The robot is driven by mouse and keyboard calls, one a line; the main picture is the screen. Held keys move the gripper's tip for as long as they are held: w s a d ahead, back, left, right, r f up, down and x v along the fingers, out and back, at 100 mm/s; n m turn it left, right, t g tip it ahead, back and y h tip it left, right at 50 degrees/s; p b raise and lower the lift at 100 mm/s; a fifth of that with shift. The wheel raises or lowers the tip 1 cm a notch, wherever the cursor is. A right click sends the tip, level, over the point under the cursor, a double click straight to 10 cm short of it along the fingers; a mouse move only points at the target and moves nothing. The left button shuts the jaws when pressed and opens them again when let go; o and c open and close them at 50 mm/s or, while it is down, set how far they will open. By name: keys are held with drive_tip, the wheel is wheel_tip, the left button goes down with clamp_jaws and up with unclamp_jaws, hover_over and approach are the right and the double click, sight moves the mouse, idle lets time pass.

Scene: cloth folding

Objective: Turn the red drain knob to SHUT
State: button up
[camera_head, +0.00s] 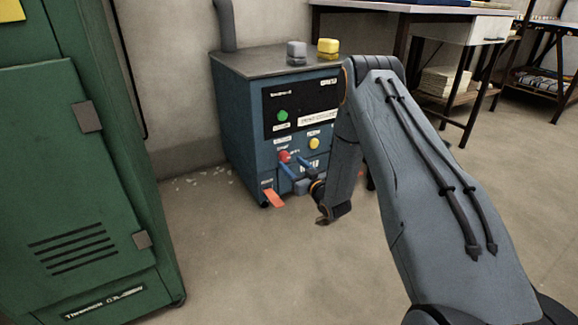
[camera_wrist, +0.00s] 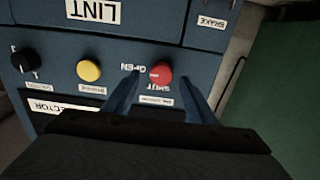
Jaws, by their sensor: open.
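The red drain knob (camera_wrist: 161,74) is on the front of a blue machine cabinet, and it also shows in the head view (camera_head: 284,156). In the wrist view, where the lettering is upside down, OPEN is printed left of the knob and SHUT below it. A pale mark on the knob's left side faces OPEN. My gripper (camera_wrist: 160,77) is open, with one blue finger on each side of the knob. Gaps show between the fingers and the knob, so it is not gripped. In the head view my gripper (camera_head: 289,160) is at the cabinet front.
A yellow button (camera_wrist: 89,71) and a black dial (camera_wrist: 24,61) sit beside the knob. An orange-red brake pedal (camera_head: 273,198) juts out low on the cabinet (camera_head: 240,130). A green locker (camera_head: 80,180) stands at left, a table (camera_head: 380,22) behind right. Open floor lies in front.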

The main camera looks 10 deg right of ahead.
sight(286, 159)
drive_tip(key=shift+b+x, duration=0.55)
drive_tip(key=shift+x, duration=1.05)
